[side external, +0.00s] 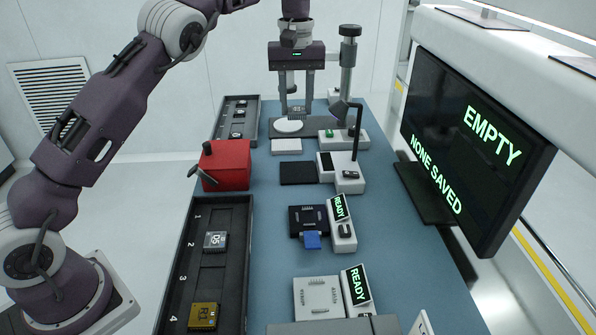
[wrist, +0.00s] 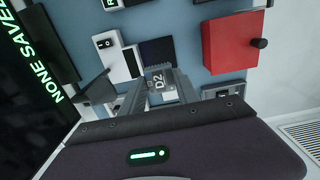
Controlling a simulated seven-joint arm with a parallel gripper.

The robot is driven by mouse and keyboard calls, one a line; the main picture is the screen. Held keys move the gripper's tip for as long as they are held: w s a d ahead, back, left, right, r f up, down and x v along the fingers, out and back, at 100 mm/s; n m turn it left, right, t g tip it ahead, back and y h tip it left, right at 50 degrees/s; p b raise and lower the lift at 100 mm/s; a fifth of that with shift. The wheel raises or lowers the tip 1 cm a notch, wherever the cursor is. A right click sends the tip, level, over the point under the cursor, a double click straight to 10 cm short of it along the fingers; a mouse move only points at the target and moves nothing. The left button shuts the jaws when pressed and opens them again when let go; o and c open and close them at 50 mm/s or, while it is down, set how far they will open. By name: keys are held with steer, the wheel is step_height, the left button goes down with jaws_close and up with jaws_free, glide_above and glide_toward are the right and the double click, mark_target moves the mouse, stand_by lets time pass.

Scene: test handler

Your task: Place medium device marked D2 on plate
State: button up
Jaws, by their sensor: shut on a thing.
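The grey device marked D2 (wrist: 157,83) is held between the two fingers of my gripper (wrist: 150,88), its label facing the wrist camera. In the side view my gripper (side external: 296,108) is shut on D2 (side external: 297,110) at the far end of the table. A round white plate (side external: 288,126) lies on a dark base just below and in front of the device. D2 appears to be above the plate. The exact gap, and whether they touch, I cannot tell.
A grey post stand (side external: 348,70) rises right of my gripper. A red box (side external: 226,165) stands at left-centre. A numbered black tray (side external: 247,270) holds devices D5 (side external: 215,241) and R1 (side external: 203,316). Test stations line the right side. The monitor (side external: 465,140) reads "EMPTY, NONE SAVED".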

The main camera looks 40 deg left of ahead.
mark_target(298, 171)
step_height(298, 171, down, 15)
steer(key=shift+w+d+f, duration=0.1)
steer(key=shift+w, duration=0.05)
stand_by(0.4)
steer(key=shift+f, duration=0.15)
steer(key=o, duration=1.3)
steer(key=shift+c, duration=0.2)
step_height(298, 171, up, 13)
steer(key=shift+f, duration=0.2)
